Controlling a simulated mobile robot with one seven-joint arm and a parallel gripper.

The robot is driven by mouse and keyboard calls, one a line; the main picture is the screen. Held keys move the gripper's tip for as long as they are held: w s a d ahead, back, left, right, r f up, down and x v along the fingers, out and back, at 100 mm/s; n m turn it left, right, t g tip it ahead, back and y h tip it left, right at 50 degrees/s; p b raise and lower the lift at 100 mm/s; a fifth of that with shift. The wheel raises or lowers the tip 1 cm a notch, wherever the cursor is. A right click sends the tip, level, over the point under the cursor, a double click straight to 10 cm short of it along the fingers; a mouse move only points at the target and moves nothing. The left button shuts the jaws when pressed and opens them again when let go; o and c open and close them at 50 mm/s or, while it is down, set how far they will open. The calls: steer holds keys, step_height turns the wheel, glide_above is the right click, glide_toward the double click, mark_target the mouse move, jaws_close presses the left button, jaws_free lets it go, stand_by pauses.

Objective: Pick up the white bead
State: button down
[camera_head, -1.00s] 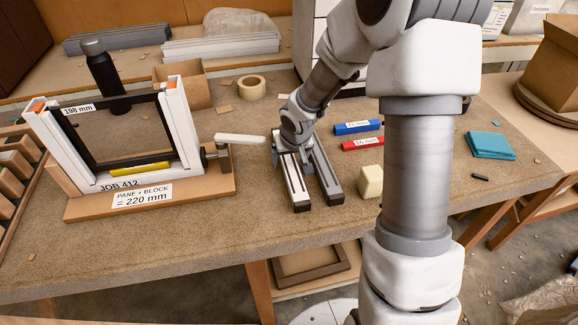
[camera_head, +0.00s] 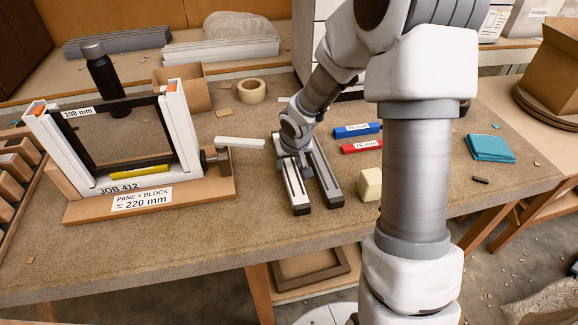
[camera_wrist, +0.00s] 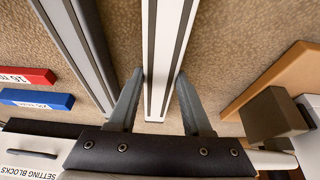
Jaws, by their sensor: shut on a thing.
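The white bead (camera_head: 297,188) is a long pale strip with dark grooves, lying on the bench. In the wrist view the bead (camera_wrist: 166,45) runs between my fingers. My gripper (camera_wrist: 160,78) is shut on it, one grey finger on each side. In the head view my gripper (camera_head: 288,152) is over the bead's far part, and the wrist hides that end. I cannot see a gap between the bead and the bench.
A similar grey strip (camera_head: 326,179) lies close to the right. Blue (camera_head: 357,130) and red (camera_head: 361,147) blocks and a cream block (camera_head: 369,184) are further right. Bench space in front is clear.

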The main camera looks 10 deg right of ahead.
mark_target(290, 165)
steer(key=shift+r, duration=0.1)
steer(key=shift+r, duration=0.55)
step_height(290, 165, up, 3)
steer(key=shift+w+f+p, duration=0.1)
steer(key=shift+p, duration=0.6)
steer(key=s+d+r+p, duration=0.4)
steer(key=s+r, duration=0.3)
steer(key=s, duration=0.3)
steer(key=shift+s+d+p, duration=0.4)
steer(key=shift+p, duration=0.15)
